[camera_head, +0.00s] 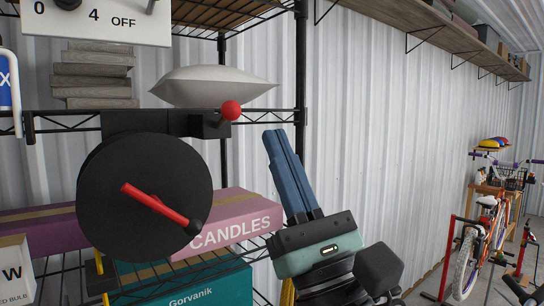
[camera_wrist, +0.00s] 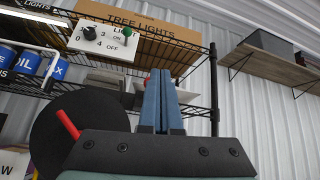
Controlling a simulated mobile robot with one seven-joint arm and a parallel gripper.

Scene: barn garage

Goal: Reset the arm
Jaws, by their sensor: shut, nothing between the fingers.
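My gripper (camera_head: 285,165) has two blue fingers pressed together, with nothing between them. In the wrist view the shut fingers (camera_wrist: 157,100) point straight up in front of the shelving. In the head view, a black round disc (camera_head: 140,180) with a red handle (camera_head: 160,208) stands left of my gripper, apart from it. A red ball knob (camera_head: 231,110) sits on a black block above the disc. The disc also shows in the wrist view (camera_wrist: 75,135).
A black wire shelf (camera_head: 260,112) holds a pillow (camera_head: 213,86) and grey planks (camera_head: 93,75). Boxes, including a pink CANDLES box (camera_head: 228,222), sit lower. A white switch panel (camera_wrist: 107,42) hangs above. A bicycle (camera_head: 485,240) stands far right.

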